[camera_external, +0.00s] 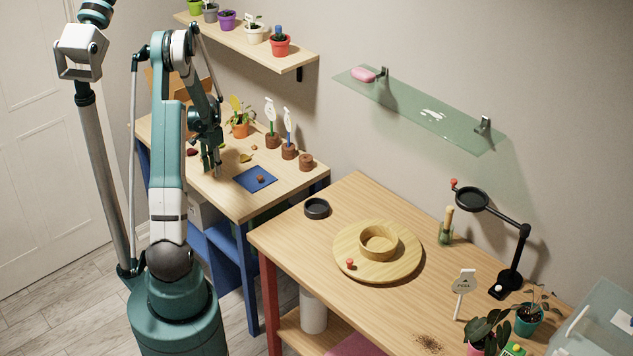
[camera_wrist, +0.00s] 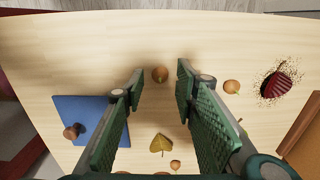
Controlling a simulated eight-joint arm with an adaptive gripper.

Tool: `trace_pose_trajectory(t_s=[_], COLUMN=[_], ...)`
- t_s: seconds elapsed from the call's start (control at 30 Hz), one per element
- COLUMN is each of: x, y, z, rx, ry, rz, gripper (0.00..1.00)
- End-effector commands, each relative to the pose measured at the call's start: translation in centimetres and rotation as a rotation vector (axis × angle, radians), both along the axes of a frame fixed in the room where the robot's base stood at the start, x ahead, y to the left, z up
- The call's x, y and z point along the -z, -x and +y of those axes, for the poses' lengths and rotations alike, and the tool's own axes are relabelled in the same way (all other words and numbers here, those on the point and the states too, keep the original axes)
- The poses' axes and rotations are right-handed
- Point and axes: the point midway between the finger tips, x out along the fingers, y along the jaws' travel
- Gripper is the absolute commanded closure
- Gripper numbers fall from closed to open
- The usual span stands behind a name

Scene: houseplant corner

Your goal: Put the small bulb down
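Several brown bulbs lie on the light wood table. One bulb (camera_wrist: 160,74) shows between my gripper's fingertips in the wrist view, with a gap on both sides. Another bulb (camera_wrist: 232,86) lies just right of the fingers, and a smaller one (camera_wrist: 175,165) is near the bottom edge. A further bulb (camera_wrist: 72,131) sits on the blue mat (camera_wrist: 84,108), left of my gripper; this mat also shows in the external view (camera_external: 247,184). My gripper (camera_wrist: 160,72) is open and empty, pointing down low over the table. I cannot tell which bulb is the task's small one.
A yellow leaf (camera_wrist: 160,144) lies between the fingers. A dark red object (camera_wrist: 277,84) lies in scattered grains at right. A potted plant (camera_external: 240,130) and brown stands with tags (camera_external: 289,152) line the table's back. A second table (camera_external: 310,250) holds a round wooden tray (camera_external: 410,265).

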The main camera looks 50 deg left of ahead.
Motion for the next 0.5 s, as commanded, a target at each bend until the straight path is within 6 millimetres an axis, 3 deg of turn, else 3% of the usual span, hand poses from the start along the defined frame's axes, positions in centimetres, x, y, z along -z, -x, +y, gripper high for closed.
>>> trace_pose_trajectory(t_s=[0.5], x=[-7.5], y=[0.0], z=[0.0], rx=[0.0], ry=[0.0], rz=[0.0], gripper=[0.71])
